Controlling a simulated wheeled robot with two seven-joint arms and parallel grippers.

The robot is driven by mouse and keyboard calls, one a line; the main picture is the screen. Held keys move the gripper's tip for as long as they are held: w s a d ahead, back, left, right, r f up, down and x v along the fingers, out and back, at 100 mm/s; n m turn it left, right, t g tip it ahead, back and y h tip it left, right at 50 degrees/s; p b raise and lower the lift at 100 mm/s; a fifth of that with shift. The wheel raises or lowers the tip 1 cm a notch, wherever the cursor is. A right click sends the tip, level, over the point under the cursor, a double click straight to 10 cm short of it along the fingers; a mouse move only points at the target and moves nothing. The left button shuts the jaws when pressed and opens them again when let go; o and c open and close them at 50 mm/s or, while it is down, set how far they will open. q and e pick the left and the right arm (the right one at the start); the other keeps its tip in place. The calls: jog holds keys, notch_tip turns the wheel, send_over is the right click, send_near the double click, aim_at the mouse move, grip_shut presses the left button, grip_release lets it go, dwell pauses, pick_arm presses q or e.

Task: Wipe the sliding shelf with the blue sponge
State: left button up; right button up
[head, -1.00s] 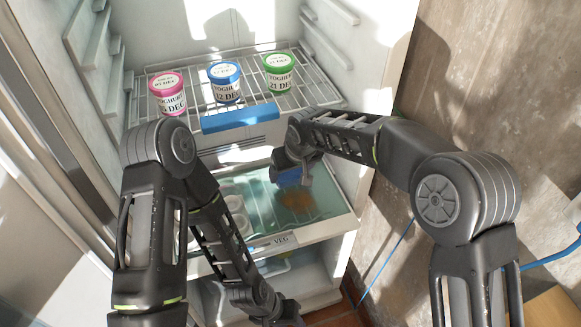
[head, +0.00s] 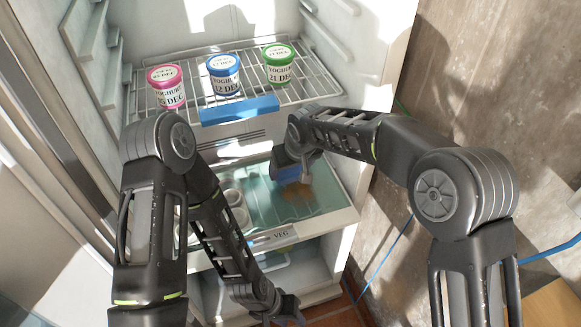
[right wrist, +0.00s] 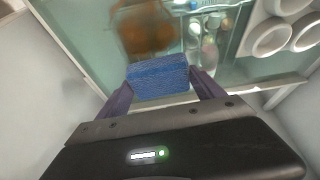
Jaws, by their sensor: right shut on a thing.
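The sliding shelf (head: 325,222) is a greenish glass pane with a white front edge labelled VEG, in the lower fridge. A brown stain (head: 298,197) lies on it; in the right wrist view the stain (right wrist: 146,32) is just beyond the sponge. My right gripper (head: 294,172) is shut on the blue sponge (right wrist: 158,78) over the shelf, beside the stain. I cannot tell if the sponge presses on the glass. My left gripper (head: 284,308) is low, in front of the fridge's bottom, its fingers too unclear to judge.
White round cups (right wrist: 268,38) stand on the shelf's left side, partly hidden by my left arm in the head view. Above is a wire rack (head: 300,88) with a blue front strip (head: 240,109) and pink (head: 167,86), blue (head: 224,75) and green (head: 278,64) yoghurt pots.

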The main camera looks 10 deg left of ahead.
aim_at(298, 199)
jog(key=shift+f+b, duration=0.65)
jog(key=shift+f, duration=0.3)
jog(key=shift+s+d+b, duration=0.5)
jog(key=shift+s+b, duration=0.05)
jog(key=shift+s, duration=0.2)
jog(key=shift+s+d+b, duration=0.3)
jog(key=shift+s+d, duration=0.15)
jog(key=shift+s, duration=0.3)
jog(key=shift+s+d, duration=0.1)
jog(key=shift+s+d+f+b, duration=0.15)
jog(key=shift+s+d+b, duration=0.35)
jog(key=shift+s+b, duration=0.35)
jog(key=shift+s+d, duration=0.4)
jog(key=shift+s, duration=0.25)
jog(key=shift+f, duration=0.1)
